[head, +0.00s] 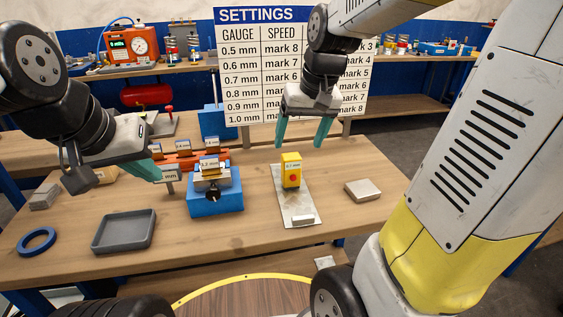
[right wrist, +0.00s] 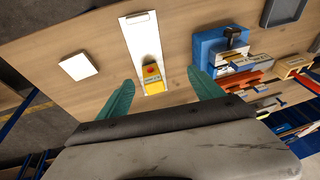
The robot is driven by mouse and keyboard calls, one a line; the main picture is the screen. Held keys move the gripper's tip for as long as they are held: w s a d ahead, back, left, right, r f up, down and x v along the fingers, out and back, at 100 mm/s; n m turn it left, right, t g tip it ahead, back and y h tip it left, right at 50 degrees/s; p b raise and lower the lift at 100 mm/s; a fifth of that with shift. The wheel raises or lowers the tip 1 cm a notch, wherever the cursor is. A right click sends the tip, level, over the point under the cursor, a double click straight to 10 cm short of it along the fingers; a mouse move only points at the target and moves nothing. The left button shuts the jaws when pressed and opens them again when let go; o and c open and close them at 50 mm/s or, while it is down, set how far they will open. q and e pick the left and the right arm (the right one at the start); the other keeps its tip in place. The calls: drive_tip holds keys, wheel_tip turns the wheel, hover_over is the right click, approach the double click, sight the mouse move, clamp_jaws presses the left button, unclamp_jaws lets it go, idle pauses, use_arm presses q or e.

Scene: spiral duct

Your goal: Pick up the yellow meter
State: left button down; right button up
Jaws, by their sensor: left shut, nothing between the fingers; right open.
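The yellow meter (head: 291,170) stands upright on a pale metal plate (head: 293,203) on the wooden table. It has a red button and a small label on its front. It also shows in the right wrist view (right wrist: 153,76), between the fingertips but beyond them. My right gripper (head: 304,141) is open and empty, above and behind the meter, with teal fingers pointing down. My left gripper (head: 150,172) is at the left, beside the blue device (head: 215,197). Its teal fingers are shut and hold nothing.
A grey tray (head: 124,231), a blue ring (head: 36,241) and a grey block (head: 45,196) are at the left. A small light plate (head: 362,190) lies right of the meter. A settings board (head: 255,60) stands behind. Table around the meter's right side is clear.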

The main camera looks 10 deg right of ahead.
sight(292, 156)
drive_tip(key=w+f+g, duration=0.1)
drive_tip(key=w+f, duration=0.3)
drive_tip(key=w+f+g+h, duration=0.1)
drive_tip(key=w+f, duration=0.2)
drive_tip(key=w+d+f+g, duration=0.1)
drive_tip(key=w+f, duration=0.3)
drive_tip(key=shift+w+f, duration=0.3)
drive_tip(key=shift+f, duration=0.05)
drive_tip(key=shift+w+f+h, duration=0.1)
drive_tip(key=shift+f+h, duration=0.2)
drive_tip(key=shift+f, duration=0.05)
drive_tip(key=f, duration=0.7)
drive_tip(key=shift+w+f, duration=0.2)
drive_tip(key=shift+f, duration=0.2)
drive_tip(key=shift+c, duration=0.3)
clamp_jaws()
drive_tip(key=shift+r, duration=0.1)
